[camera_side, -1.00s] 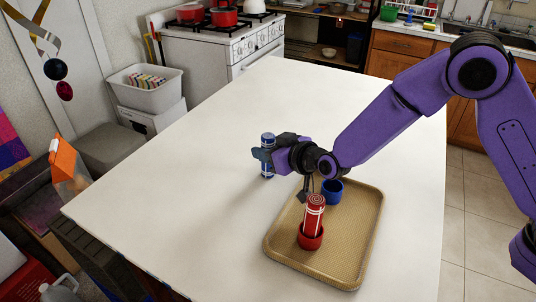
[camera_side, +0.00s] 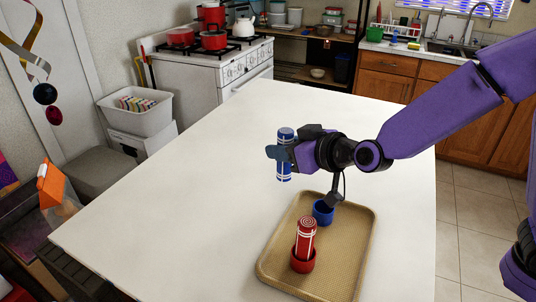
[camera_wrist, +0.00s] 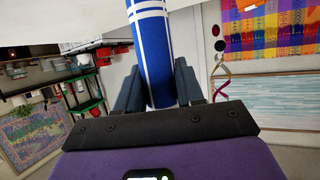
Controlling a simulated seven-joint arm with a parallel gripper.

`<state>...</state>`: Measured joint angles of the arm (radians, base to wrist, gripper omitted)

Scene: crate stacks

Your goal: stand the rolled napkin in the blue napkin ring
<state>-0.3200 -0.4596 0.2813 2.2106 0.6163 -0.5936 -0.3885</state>
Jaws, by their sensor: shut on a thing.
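A rolled blue napkin with white bands (camera_side: 285,172) is upright in my gripper (camera_side: 281,154), apparently just above the white table. In the wrist view the blue napkin (camera_wrist: 152,50) stands between the two fingers of my gripper (camera_wrist: 158,88), which are shut on it. The blue napkin ring (camera_side: 323,213) sits on the far part of the tan tray, to the right of and nearer than the napkin, and looks empty. Part of its rim is hidden by a dark part of my wrist.
A red rolled napkin (camera_side: 305,236) stands in a red ring (camera_side: 303,262) on the near part of the tan tray (camera_side: 338,275). The white table (camera_side: 190,190) is clear to the left of the tray. A stove stands behind.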

